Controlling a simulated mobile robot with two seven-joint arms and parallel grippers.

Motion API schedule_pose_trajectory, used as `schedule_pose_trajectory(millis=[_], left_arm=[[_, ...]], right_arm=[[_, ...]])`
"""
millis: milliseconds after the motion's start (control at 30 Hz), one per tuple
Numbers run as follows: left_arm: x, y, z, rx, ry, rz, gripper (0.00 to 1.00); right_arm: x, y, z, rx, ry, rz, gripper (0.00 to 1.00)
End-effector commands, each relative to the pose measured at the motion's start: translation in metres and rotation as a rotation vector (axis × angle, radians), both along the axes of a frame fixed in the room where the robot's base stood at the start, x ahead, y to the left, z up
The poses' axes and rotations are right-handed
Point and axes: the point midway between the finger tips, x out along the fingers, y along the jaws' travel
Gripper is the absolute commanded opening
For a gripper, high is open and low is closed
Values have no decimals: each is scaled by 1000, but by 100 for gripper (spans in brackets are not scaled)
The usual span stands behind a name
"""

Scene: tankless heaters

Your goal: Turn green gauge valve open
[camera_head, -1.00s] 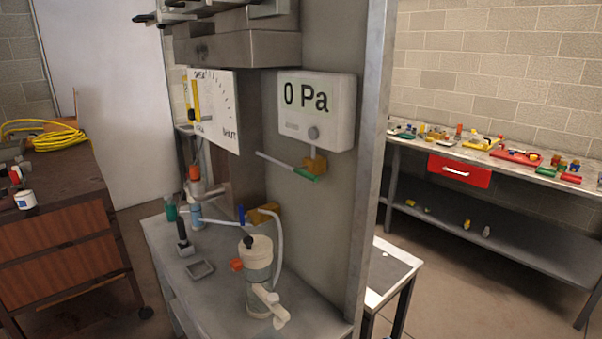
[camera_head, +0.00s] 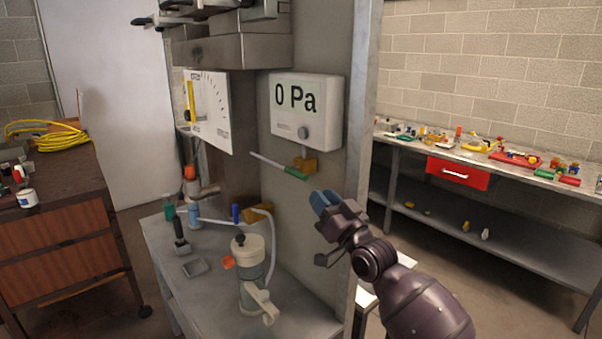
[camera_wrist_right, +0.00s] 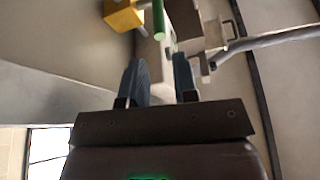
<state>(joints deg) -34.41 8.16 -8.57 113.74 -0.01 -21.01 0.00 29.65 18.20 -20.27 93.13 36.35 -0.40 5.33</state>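The green gauge valve handle (camera_head: 295,173) sits on the pipe below the white pressure gauge (camera_head: 306,110), which reads 0 Pa. A brass-coloured valve body (camera_head: 304,164) is just behind it. My right gripper (camera_head: 323,202) is below and to the right of the green handle, apart from it. In the right wrist view, the green handle (camera_wrist_right: 159,20) shows at the top, beyond the blue fingertips (camera_wrist_right: 160,75). The fingers stand apart with nothing between them. My left gripper is not in the head view.
The gauge hangs on a grey upright panel (camera_head: 345,185). Below is a grey bench (camera_head: 165,240) with a white canister (camera_head: 250,265), a blue-handled valve (camera_head: 236,213) and an orange knob (camera_head: 228,262). A shelf unit with a red drawer (camera_head: 458,172) stands at the right.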

Motion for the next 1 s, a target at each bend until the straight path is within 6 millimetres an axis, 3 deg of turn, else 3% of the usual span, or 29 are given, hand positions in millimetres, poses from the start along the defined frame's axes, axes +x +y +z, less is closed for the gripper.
schedule_pose_trajectory(millis=[500, 1000], left_arm=[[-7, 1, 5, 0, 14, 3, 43], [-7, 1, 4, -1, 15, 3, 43]], right_arm=[[63, 39, 30, -1, 0, 1, 27], [72, 45, 34, 0, 0, 0, 27]])
